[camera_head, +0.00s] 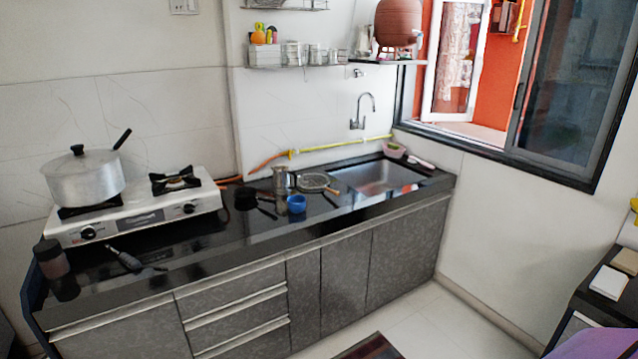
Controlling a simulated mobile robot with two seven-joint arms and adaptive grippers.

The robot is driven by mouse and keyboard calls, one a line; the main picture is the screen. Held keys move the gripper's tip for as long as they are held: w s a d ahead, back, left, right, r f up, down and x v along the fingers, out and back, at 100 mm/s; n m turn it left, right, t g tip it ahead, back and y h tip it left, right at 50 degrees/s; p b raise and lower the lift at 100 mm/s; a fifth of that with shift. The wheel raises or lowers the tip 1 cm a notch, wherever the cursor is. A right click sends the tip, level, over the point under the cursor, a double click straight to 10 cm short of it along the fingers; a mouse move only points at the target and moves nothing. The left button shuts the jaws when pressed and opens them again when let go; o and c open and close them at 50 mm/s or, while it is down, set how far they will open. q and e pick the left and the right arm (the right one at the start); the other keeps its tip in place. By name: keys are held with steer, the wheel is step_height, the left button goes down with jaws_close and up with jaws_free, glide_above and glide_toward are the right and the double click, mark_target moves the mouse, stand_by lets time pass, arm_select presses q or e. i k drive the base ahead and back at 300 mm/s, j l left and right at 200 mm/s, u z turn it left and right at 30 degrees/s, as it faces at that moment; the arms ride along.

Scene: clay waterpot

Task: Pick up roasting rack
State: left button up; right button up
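A round, flat mesh item with a thin handle, which looks like the roasting rack (314,182), lies on the black countertop (225,255). It is just left of the sink and right of a metal cup (280,179). Its handle points to the right, toward the sink edge. Neither of my grippers shows in the head view.
A gas stove (135,218) with a pot (84,180) stands on the counter's left. The sink (378,178) is at the right. A small dark pan (246,198) sits left of the metal cup. The tiled floor (450,310) in front right is clear.

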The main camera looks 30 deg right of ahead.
mark_target(328, 189)
steer(key=i+l+z, duration=0.25)
steer(key=i+l, duration=0.25)
steer(key=l, duration=0.15)
steer(key=i+l+z, duration=0.3)
steer(key=i+l, duration=0.2)
steer(key=i+l+z, duration=0.25)
steer(key=i+l, duration=0.15)
steer(key=i, duration=0.3)
